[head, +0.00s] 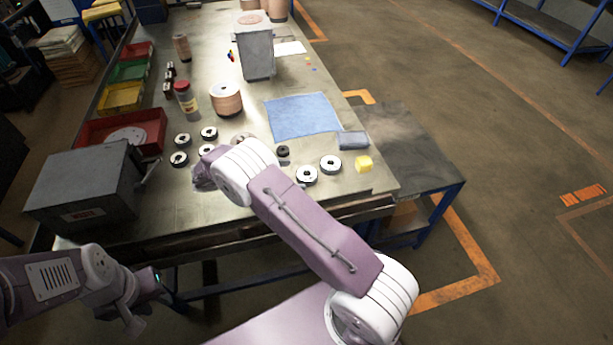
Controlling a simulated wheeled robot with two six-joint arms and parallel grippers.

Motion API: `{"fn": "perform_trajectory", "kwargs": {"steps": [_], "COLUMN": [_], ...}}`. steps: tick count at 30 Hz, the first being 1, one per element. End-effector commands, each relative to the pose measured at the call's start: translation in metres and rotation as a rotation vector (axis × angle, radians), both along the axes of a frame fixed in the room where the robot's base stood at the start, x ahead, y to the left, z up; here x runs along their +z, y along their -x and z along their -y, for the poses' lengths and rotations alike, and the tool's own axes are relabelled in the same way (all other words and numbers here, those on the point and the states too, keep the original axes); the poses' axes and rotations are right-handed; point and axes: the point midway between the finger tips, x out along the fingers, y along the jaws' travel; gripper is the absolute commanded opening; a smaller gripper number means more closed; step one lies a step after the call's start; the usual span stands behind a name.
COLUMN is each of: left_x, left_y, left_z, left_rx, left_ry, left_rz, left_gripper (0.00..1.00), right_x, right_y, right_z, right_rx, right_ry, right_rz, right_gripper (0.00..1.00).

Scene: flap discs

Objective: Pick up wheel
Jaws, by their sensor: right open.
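Several wheels, black-and-white flap discs, lie flat on the metal table (225,215). One group lies left of centre: a wheel (182,140), a second (209,133), a third (179,159) and one close to my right gripper (206,150). Two more lie to the right, a wheel (307,174) and another (331,163). My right gripper (203,180) is low over the table just in front of the left group, open, partly hidden by its own wrist. I see nothing held in it. My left gripper (135,318) hangs in front of the table, away from the wheels; its jaws are unclear.
A grey metal box (85,190) stands at the front left, beside a red bin (120,143). A spool (226,99), a red-capped bottle (186,101), a blue cloth (303,117) and a yellow block (364,164) are also on the table. My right arm hides part of the front.

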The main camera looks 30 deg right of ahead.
Motion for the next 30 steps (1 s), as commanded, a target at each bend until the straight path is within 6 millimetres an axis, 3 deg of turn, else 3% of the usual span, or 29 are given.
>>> {"fn": "perform_trajectory", "kwargs": {"steps": [9, 17, 25, 30], "left_x": [0.009, 0.008, 0.008, 0.008], "left_y": [0.0, 0.0, 0.0, 0.0], "left_z": [0.0, 0.0, 0.0, 0.0], "left_rx": [0.0, 0.0, 0.0, 0.0], "left_ry": [0.0, 0.0, 0.0, 0.0], "left_rz": [0.0, 0.0, 0.0, 0.0], "left_gripper": [0.3, 0.3, 0.3, 0.3], "right_x": [-0.021, -0.024, -0.024, -0.023], "right_y": [0.003, 0.002, 0.002, 0.002], "right_z": [0.041, 0.046, 0.045, 0.045], "right_rx": [-0.002, 0.0, 0.0, -0.001], "right_ry": [-0.001, -0.002, -0.002, -0.002], "right_rz": [-0.001, 0.001, 0.001, 0.002], "right_gripper": [0.89, 0.89, 0.16, 0.13]}}
